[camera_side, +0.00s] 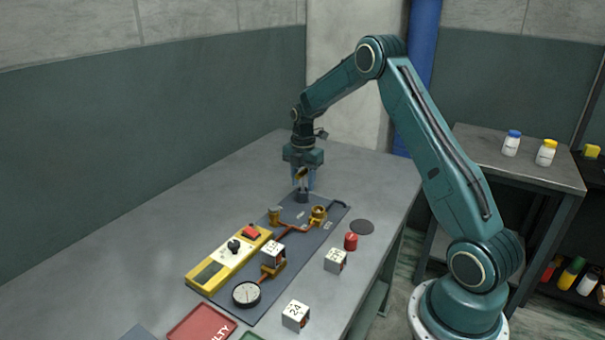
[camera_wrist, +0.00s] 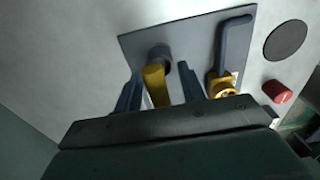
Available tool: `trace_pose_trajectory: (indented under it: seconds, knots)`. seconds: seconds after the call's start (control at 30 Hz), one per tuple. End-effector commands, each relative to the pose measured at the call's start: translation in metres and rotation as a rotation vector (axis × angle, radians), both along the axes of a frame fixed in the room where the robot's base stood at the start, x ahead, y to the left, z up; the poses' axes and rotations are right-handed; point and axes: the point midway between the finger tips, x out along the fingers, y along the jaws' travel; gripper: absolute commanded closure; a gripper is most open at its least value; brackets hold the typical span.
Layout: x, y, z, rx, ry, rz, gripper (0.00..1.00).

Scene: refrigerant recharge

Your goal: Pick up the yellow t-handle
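The yellow t-handle (camera_wrist: 155,84) shows in the wrist view between my two fingers, with a gap on both sides. Its far end is by a dark round post (camera_wrist: 160,54) on the grey board. My gripper (camera_wrist: 160,92) is open around it, pointing down. In the side view, my gripper (camera_side: 303,178) is over the far end of the board, just above the dark post (camera_side: 301,196). A bit of the yellow t-handle (camera_side: 301,174) shows there among the fingers. The fingers hide part of it, and the palm hides its near end in the wrist view.
A black bent lever (camera_wrist: 234,42) stands right of my gripper. A red cap (camera_side: 351,241) and white numbered cubes are nearby. The table's left is clear.

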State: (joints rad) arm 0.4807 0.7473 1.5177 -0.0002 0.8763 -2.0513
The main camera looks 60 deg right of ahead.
Motion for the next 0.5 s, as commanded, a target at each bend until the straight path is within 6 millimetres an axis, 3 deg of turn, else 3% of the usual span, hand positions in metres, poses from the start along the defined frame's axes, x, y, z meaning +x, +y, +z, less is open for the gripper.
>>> trace_pose_trajectory:
  seconds: [0.43, 0.5]
  knots:
    - [0.0, 0.0001, 0.0003, 0.0, 0.0, 0.0, 0.6]
    - [0.0, 0.0001, 0.0004, 0.0, 0.0, 0.0, 0.74]
